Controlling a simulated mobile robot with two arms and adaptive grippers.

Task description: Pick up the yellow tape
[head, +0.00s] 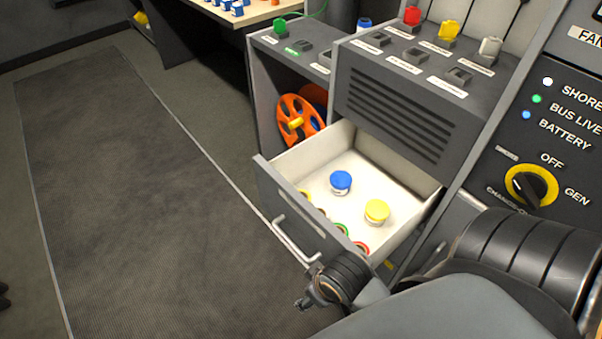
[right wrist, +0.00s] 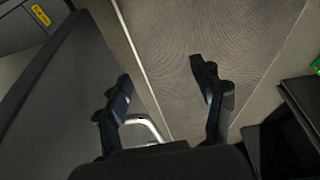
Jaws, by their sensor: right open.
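The open drawer (head: 283,204) holds several small rolls just behind its front panel, partly hidden by it. A yellow rim (head: 305,194), which looks like the yellow tape, shows at the left of this row. A green-rimmed roll (head: 342,229) and a red-rimmed roll (head: 361,247) lie to its right. My right gripper (head: 313,292) is outside the drawer, by the handle at its front. In the right wrist view its fingers (right wrist: 160,72) are apart with nothing between them. A small dark shape at the head view's left edge may be my left gripper (head: 3,295); too little shows to tell its state.
A blue-capped jar (head: 340,182) and a yellow-capped jar (head: 376,212) stand in the drawer. The drawer handle (head: 294,240) juts out near my right gripper. An orange reel (head: 298,121) sits in the cubby behind. The floor mat (head: 130,190) to the left is clear.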

